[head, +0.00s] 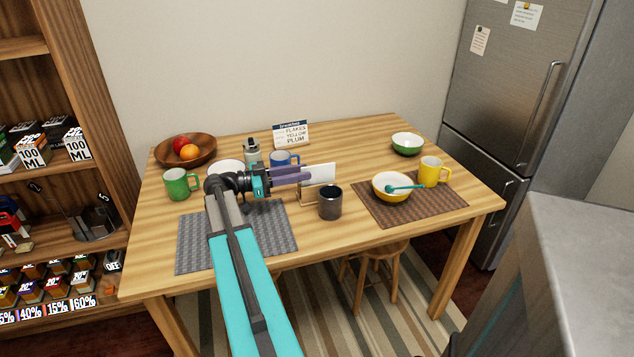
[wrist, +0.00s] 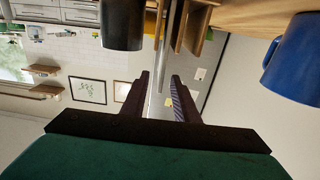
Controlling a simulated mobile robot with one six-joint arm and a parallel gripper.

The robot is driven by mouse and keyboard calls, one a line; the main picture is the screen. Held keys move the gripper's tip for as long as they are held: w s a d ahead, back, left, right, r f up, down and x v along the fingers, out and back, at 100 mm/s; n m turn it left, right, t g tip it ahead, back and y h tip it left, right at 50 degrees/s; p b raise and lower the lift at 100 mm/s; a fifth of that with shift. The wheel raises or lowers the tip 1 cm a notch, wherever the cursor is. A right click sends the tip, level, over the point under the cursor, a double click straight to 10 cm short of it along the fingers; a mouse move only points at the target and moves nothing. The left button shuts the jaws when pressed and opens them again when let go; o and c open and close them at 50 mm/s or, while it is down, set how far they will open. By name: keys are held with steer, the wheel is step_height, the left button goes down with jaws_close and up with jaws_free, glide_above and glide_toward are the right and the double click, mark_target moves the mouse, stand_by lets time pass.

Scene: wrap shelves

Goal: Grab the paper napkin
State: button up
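The white paper napkin (head: 321,173) stands upright in a small wooden holder (head: 307,194) on the table. My gripper (head: 309,173) is level with the napkin, its purple fingers pointing right and their tips overlapping its left part in the head view. In the wrist view, which is upside down, the two dark fingers of my gripper (wrist: 160,76) are apart. A thin pale strip (wrist: 171,45), apparently the napkin edge-on, runs between the fingertips. The slats of the holder (wrist: 198,30) show beside it. I cannot tell whether either finger touches the napkin.
A dark cup (head: 330,203) stands just in front of the holder, and a blue mug (head: 284,158) stands behind my fingers. A menu card (head: 291,134) is farther back. A yellow bowl (head: 391,188) and yellow mug (head: 432,171) are to the right.

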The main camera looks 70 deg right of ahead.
mark_target(319, 169)
steer(key=shift+s+d, duration=0.35)
steer(key=shift+s, duration=0.05)
steer(key=shift+p+x, duration=0.5)
steer(key=shift+x, duration=2.15)
jaws_close()
